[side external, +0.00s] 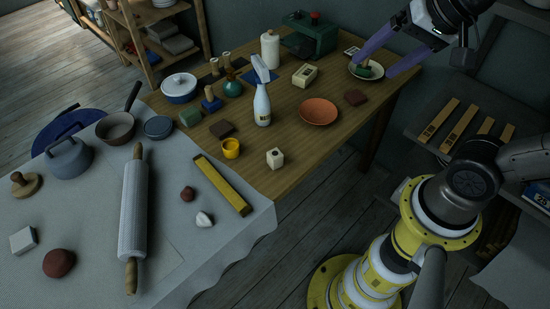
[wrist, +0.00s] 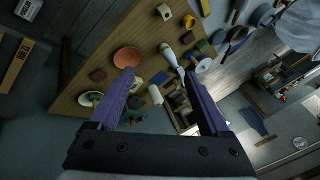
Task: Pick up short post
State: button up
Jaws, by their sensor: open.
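A small cream block with a dark mark on top, which looks like the short post (side external: 275,158), stands near the front right edge of the wooden table. It also shows at the top of the wrist view (wrist: 164,12), far beyond the fingertips. I cannot tell for sure that this is the post. My gripper (side external: 372,67) is open, with two purple fingers, at the far right end of the table by a white plate (side external: 352,72) with a green, wood-handled thing (side external: 366,71) on it. In the wrist view my gripper (wrist: 156,71) has nothing between its fingers.
An orange bowl (side external: 318,111), a white bottle (side external: 262,106) and a yellow cup (side external: 231,149) stand around the block. A larger cream block (side external: 304,75), a dark brown block (side external: 355,97) and a white cylinder (side external: 270,50) stand farther back. A rolling pin (side external: 134,210) lies on the cloth.

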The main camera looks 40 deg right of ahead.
jog(key=w+a+f+m+g, duration=0.2)
jog(key=w+f+m, duration=0.1)
jog(key=w+m, duration=0.55)
jog(key=m+g, duration=0.3)
jog(key=g, duration=0.1)
send_over(275, 153)
jog(key=shift+n+y, duration=0.25)
jog(key=shift+y, duration=0.15)
jog(key=f, duration=2.6)
jog(key=shift+s+d+f, duration=0.1)
jog(key=shift+d+f, duration=0.1)
jog(key=shift+d, duration=0.2)
jog(key=shift+a+f, duration=0.25)
jog(key=shift+f, duration=1.25)
jog(key=shift+a+f, duration=0.2)
jog(key=shift+f, duration=1.3)
grip_shut()
